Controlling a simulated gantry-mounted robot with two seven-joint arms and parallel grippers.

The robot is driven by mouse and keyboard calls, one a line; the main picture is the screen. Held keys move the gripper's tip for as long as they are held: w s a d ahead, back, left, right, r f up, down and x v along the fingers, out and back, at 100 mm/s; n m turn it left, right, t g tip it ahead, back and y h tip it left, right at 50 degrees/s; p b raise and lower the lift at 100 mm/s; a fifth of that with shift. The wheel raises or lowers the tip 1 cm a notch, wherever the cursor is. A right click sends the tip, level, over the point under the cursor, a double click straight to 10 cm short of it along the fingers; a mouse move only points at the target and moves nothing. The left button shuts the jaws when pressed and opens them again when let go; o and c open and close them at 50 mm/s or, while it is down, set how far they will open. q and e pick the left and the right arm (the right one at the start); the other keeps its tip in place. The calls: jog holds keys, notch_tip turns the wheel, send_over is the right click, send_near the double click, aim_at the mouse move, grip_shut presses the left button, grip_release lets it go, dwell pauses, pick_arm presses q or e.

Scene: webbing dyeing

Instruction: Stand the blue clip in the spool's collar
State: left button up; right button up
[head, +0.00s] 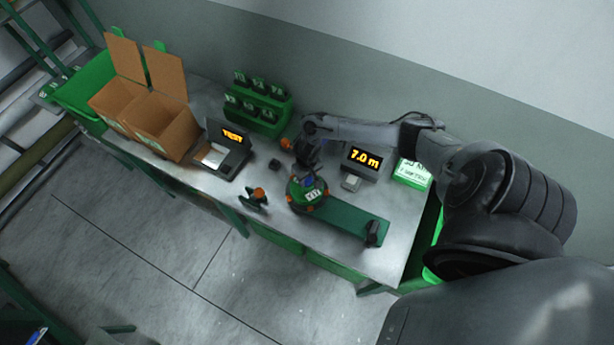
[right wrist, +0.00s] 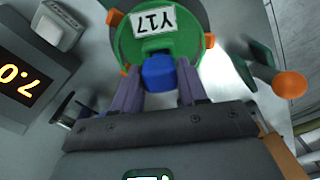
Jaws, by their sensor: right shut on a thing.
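The blue clip (right wrist: 158,73) is between the purple fingers of my right gripper (right wrist: 159,80), which is shut on it. The green spool (right wrist: 188,45) with a white Y17 label lies just beyond the fingertips in the right wrist view. The clip overlaps the near edge of its green collar; I cannot tell whether it is seated in it or only above it. In the head view the spool (head: 299,195) sits on the bench with my right gripper (head: 307,172) right over it, the clip mostly hidden. My left gripper is not in view.
A green plate (head: 350,225) runs right from the spool. A 7.0 m display (head: 364,160) stands behind it. An orange-knobbed part (head: 255,198) and a TEST device (head: 222,152) are to the left. A green rack (head: 258,106) and cardboard boxes (head: 165,125) stand farther away.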

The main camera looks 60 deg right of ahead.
jog(key=shift+f, duration=0.25)
jog(key=o, duration=1.1)
jog(key=shift+r, duration=0.1)
